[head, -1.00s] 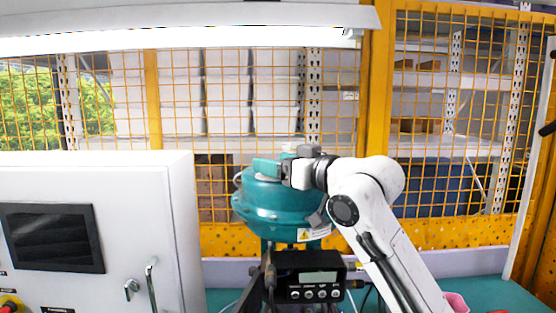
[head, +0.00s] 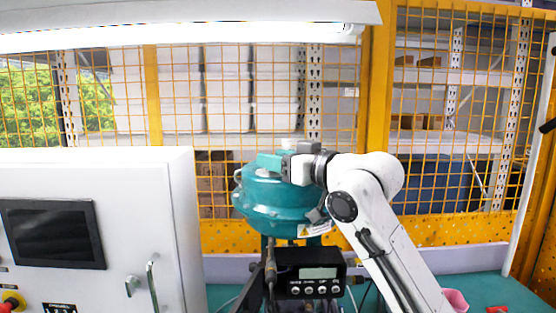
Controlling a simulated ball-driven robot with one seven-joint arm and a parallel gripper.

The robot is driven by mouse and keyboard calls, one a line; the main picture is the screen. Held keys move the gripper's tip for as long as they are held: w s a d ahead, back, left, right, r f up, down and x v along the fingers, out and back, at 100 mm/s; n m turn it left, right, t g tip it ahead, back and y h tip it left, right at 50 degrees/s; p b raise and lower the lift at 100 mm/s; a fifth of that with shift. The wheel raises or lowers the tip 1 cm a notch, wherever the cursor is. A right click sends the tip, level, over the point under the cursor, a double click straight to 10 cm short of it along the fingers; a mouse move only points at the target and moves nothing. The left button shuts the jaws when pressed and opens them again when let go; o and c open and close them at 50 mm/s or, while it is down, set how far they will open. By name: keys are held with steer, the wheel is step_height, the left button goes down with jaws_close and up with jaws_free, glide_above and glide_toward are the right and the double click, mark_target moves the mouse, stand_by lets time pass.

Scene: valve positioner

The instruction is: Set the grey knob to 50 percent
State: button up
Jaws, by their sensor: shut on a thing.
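A teal rounded actuator (head: 275,212) stands behind the positioner unit. A short teal block (head: 271,160) sits at its top. My gripper (head: 287,167) reaches in from the right and is shut on the block's right end. The exact grip is small and partly hidden. Below, the black positioner unit (head: 281,272) has a grey display (head: 318,273), whose reading is too small to make out. Several small round grey controls (head: 309,290) line its lower front, apart from my gripper. I cannot tell which part is the grey knob.
A white cabinet (head: 181,230) with a dark screen (head: 52,234) and a handle (head: 152,286) fills the left. An orange mesh fence (head: 375,90) stands behind. A pink container (head: 456,300) and a red item (head: 497,309) lie on the green surface at lower right.

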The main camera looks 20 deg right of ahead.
steer(key=shift+a+h, duration=0.1)
steer(key=shift+h, duration=0.2)
